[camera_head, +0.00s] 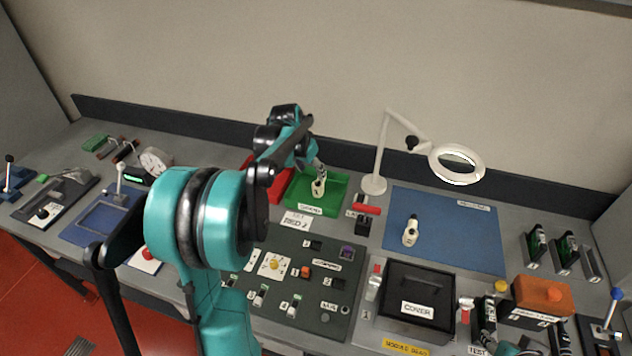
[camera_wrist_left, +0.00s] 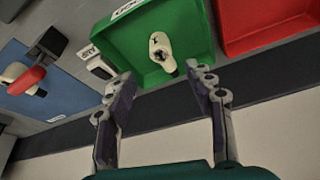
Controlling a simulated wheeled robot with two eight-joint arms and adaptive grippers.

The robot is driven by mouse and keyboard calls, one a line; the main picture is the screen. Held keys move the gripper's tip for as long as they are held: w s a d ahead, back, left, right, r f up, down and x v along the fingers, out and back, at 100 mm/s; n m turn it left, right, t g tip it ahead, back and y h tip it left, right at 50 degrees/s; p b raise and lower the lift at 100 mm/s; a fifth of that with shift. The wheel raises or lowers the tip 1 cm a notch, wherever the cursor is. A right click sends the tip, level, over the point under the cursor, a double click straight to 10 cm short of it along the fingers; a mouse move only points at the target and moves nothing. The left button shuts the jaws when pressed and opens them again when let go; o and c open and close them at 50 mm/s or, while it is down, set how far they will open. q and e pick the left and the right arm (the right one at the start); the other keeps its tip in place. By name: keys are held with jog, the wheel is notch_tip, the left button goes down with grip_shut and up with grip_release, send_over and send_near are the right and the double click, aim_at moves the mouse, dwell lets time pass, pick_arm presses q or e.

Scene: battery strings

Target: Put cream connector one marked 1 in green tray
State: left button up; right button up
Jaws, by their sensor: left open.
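A cream connector (camera_head: 318,188) with a small dark mark lies in the green tray (camera_head: 338,188). In the left wrist view, the connector (camera_wrist_left: 159,47) lies on the bare floor of the green tray (camera_wrist_left: 192,22), near its wall. Its mark is too small to read surely. My left gripper (camera_head: 318,168) is at the tray; in the left wrist view its fingers (camera_wrist_left: 163,78) are spread wide, with nothing held between them. The connector shows beyond the fingertips. A second cream connector (camera_head: 410,233) stands on the blue mat (camera_head: 455,235). My right gripper is not in view.
A red tray (camera_wrist_left: 262,22) adjoins the green tray. A magnifier lamp (camera_head: 374,184) stands right of the green tray. A dark board (camera_head: 300,318) with connectors and a covered black box (camera_head: 420,283) lie nearer. The blue mat has free room.

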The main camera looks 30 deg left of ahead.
pick_arm(q)
jog(key=s+d+r+t, duration=0.1)
jog(key=s+d+r, duration=0.4)
jog(key=s+d, duration=0.75)
jog(key=s+d+f+t, duration=0.1)
jog(key=s+d+f, duration=0.2)
jog(key=s+d, duration=0.6)
jog(key=s, duration=0.3)
jog(key=shift+f+t, duration=0.3)
jog(key=shift+f, duration=0.1)
jog(key=shift+d+f, duration=0.1)
